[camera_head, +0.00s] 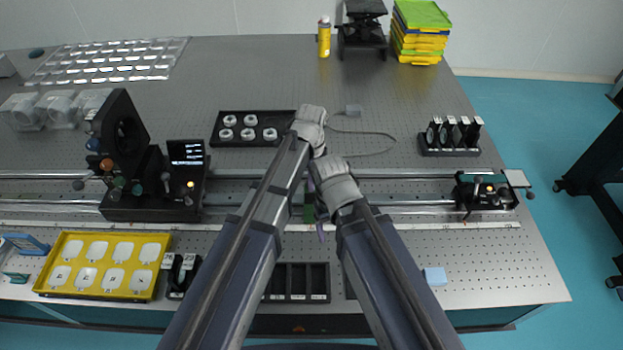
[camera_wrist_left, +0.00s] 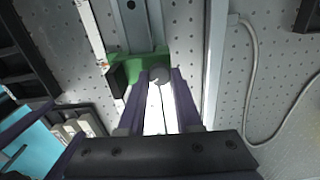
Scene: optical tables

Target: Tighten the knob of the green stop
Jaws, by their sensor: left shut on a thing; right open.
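The green stop (camera_head: 309,214) sits on the rail in the middle of the table, mostly hidden by my arms in the head view. In the left wrist view the green stop (camera_wrist_left: 126,65) lies across the rail, with its round grey knob (camera_wrist_left: 158,74) facing my fingers. My left gripper (camera_wrist_left: 159,88) has its two purple fingers on either side of the knob and is shut on it. In the head view my left gripper (camera_head: 311,182) reaches down behind my right wrist. My right gripper (camera_head: 318,218) is open beside the stop, its fingers partly hidden.
A black optical mount (camera_head: 150,200) stands on the rail at left and a smaller carriage (camera_head: 487,192) at right. A black tray with white rings (camera_head: 225,140) lies behind the arms, near a loose cable (camera_head: 385,134). A yellow tray (camera_head: 152,288) is at front left.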

